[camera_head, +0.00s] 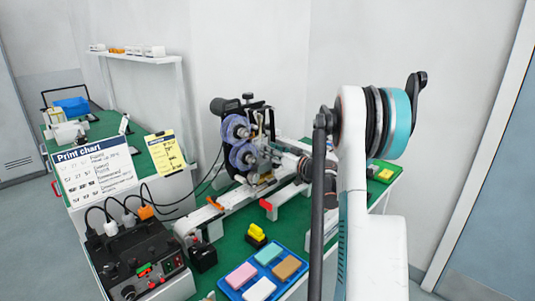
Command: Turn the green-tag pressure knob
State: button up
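The coder machine (250,150) stands on the green-topped bench, with two purple-blue reels (238,128) on its near side. Small dark knobs, one of them a black knob (248,97), stick up at its top. I cannot make out a green tag on any knob, so I cannot tell which is the pressure knob. My arm, with its white link and teal joint, fills the right foreground. Its dark wrist end reaches left to the machine's right side, where my gripper (279,158) seems to be. The fingers are too small and mixed with machine parts to read; contact is unclear.
A black control box (140,262) with buttons, plugs and cables stands at the lower left. A blue tray (262,272) of coloured blocks and a yellow-black item (256,234) lie in front. A print chart (93,172) and yellow card (165,153) stand left. A conveyor rail (235,196) crosses the bench.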

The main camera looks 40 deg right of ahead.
jog(key=shift+w, duration=0.95)
